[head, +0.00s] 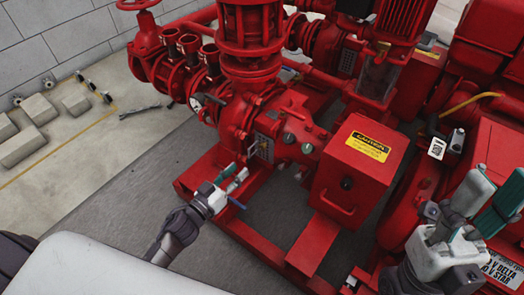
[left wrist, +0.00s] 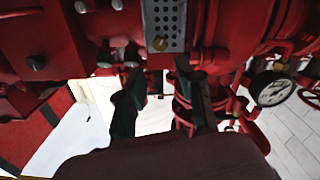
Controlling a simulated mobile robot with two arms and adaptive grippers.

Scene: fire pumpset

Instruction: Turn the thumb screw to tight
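A small brass-coloured screw head (left wrist: 160,44), which looks like the thumb screw, sits at the lower end of a grey perforated plate (left wrist: 164,18) in the left wrist view. The plate also shows on the red pump body in the head view (head: 264,146), where I cannot make out the screw clearly. My left gripper (head: 238,177) points at this area. Its two dark green fingers stand apart in the left wrist view (left wrist: 158,74), with the screw beyond the gap and not touched. My right gripper (head: 500,208) is at the lower right, its fingers apart and empty.
A red box with a yellow caution label (head: 369,146) stands right of the plate. A pressure gauge (left wrist: 272,89) is at the right in the left wrist view. Red base rails (head: 250,240) run below. Grey floor (head: 150,170) is clear at the left.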

